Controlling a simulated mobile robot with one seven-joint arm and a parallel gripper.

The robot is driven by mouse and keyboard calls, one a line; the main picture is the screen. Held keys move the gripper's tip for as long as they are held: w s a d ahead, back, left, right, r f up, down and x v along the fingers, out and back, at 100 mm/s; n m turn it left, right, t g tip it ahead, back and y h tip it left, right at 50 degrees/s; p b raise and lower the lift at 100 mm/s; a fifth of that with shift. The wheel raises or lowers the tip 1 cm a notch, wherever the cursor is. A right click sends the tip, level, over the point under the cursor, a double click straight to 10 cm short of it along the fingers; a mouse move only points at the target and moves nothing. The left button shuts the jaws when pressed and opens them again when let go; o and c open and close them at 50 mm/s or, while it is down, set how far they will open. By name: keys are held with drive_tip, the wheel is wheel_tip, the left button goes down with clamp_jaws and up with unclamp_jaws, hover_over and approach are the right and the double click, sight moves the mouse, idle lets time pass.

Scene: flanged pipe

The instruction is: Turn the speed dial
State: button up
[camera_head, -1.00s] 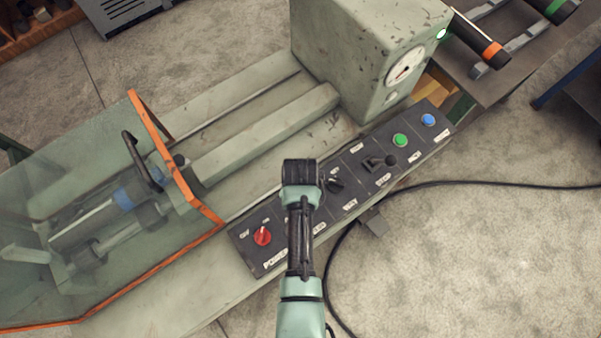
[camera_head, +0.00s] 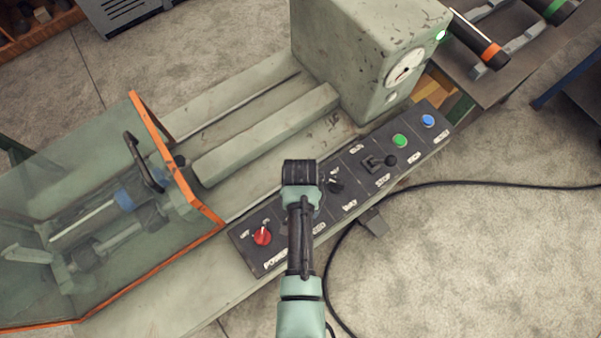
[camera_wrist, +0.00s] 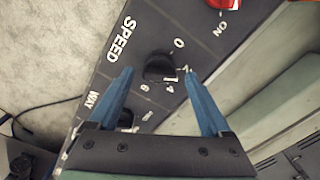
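The speed dial (camera_wrist: 160,68) is a round black knob on a dark panel in the wrist view. It stands beside the printed word SPEED, with numbers around it. My gripper (camera_wrist: 158,73) is open, with its two blue fingers on either side of the dial. The fingertips look level with the dial; I cannot tell whether they touch it. In the head view my arm covers the dial and my fingers, and the wrist is above the control panel (camera_head: 345,202).
A red power knob (camera_head: 262,236) lies left of my arm. A black WAY knob (camera_head: 335,186), a lever (camera_head: 390,160), a green button (camera_head: 400,140) and a blue button (camera_head: 428,121) lie to the right. An orange-framed clear guard (camera_head: 160,150) stands at left.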

wheel_tip(320, 180, up, 13)
drive_tip(key=shift+b, duration=0.3)
idle(0.5)
idle(0.4)
drive_tip(key=w+r+n+t, duration=0.2)
drive_tip(key=w+r+t, duration=0.8)
drive_tip(key=w+r, duration=0.75)
wheel_tip(320, 180, up, 14)
drive_tip(key=w+t+b, duration=0.1)
drive_tip(key=t, duration=0.3)
drive_tip(key=s+r+n+t, duration=0.25)
drive_tip(key=r+t, duration=0.45)
drive_tip(key=r, duration=1.1)
drive_tip(key=s+r+t+b, duration=0.1)
drive_tip(key=s+r+t, duration=0.5)
drive_tip(key=s+r, duration=0.6)
wheel_tip(320, 180, up, 3)
drive_tip(key=shift+s+r, duration=0.1)
drive_tip(key=shift+s, duration=0.05)
